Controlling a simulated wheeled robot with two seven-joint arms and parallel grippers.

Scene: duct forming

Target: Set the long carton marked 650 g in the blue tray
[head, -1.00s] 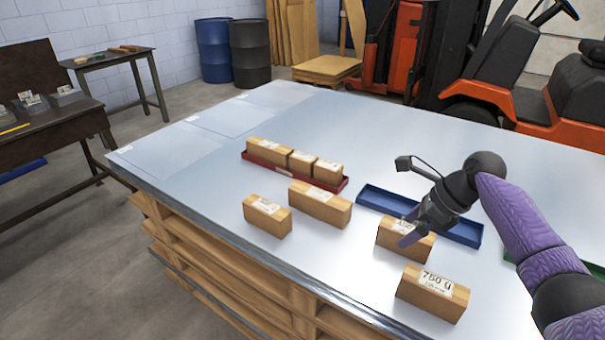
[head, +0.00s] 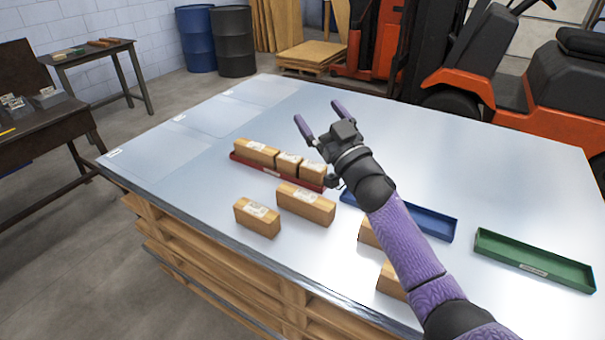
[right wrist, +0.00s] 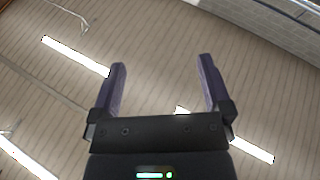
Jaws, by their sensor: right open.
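My right gripper (head: 319,114) is open and empty, raised above the table with its fingers pointing up and away. In the right wrist view the gripper (right wrist: 162,65) has only the ceiling between its fingers. The blue tray (head: 433,224) lies behind my right forearm, which hides part of it; its visible part looks empty. A long carton (head: 305,204) lies on the table in front of the red tray, with a shorter carton (head: 257,218) to its left. Two more cartons (head: 368,232) (head: 390,282) are mostly hidden by my right arm. I cannot read any weight label now. My left gripper is not in view.
The red tray (head: 262,168) holds three cartons in a row. A green tray (head: 533,262) at the right is empty. The far part of the metal table (head: 440,130) is clear. A dark side table stands at the left, and an orange forklift stands behind.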

